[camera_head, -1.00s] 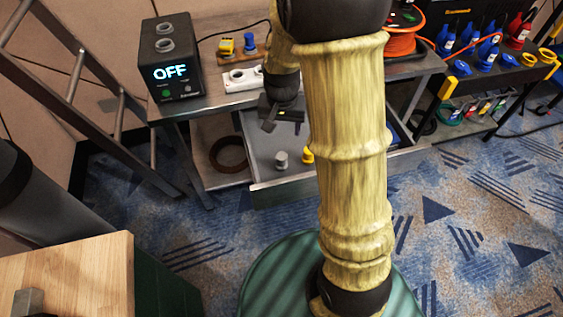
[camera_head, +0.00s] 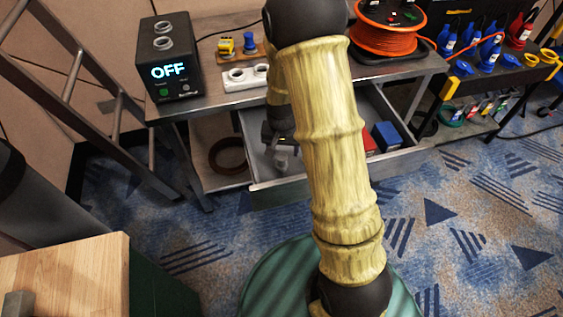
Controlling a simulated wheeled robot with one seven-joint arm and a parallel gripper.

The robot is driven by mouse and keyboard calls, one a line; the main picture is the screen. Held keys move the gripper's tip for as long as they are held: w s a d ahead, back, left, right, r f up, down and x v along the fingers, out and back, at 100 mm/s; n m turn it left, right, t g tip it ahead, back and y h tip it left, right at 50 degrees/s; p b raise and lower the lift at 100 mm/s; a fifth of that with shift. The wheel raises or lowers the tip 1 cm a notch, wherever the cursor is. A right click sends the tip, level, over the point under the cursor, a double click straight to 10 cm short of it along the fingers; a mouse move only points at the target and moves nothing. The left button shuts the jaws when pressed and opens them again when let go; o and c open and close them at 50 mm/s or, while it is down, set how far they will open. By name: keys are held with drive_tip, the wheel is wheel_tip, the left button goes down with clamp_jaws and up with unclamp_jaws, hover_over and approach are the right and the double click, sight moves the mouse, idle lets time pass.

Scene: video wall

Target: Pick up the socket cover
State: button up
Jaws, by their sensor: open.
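A small grey round piece (camera_head: 281,163), which looks like a socket cover, stands in the open drawer (camera_head: 262,193) under the workbench. My gripper (camera_head: 280,150) is over it, pointing down with its jaws open around or just above its top; I cannot tell if they touch it. My arm crosses the middle of the view and hides part of the drawer, including where a yellow piece showed before.
A red box (camera_head: 369,143) and a blue box (camera_head: 387,136) lie in the drawer's right side. On the bench stand a black box reading OFF (camera_head: 170,58), a white socket strip (camera_head: 243,77) and an orange cable reel (camera_head: 392,35). A brown ring (camera_head: 228,156) lies left of the drawer.

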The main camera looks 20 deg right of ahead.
sight(281, 156)
drive_tip(key=shift+f, duration=0.1)
drive_tip(key=f, duration=0.3)
drive_tip(key=f+b, duration=0.1)
drive_tip(key=f, duration=0.1)
drive_tip(key=shift+w+a, duration=0.15)
drive_tip(key=shift+w, duration=0.15)
drive_tip(key=shift+c, duration=0.5)
drive_tip(key=c, duration=1.1)
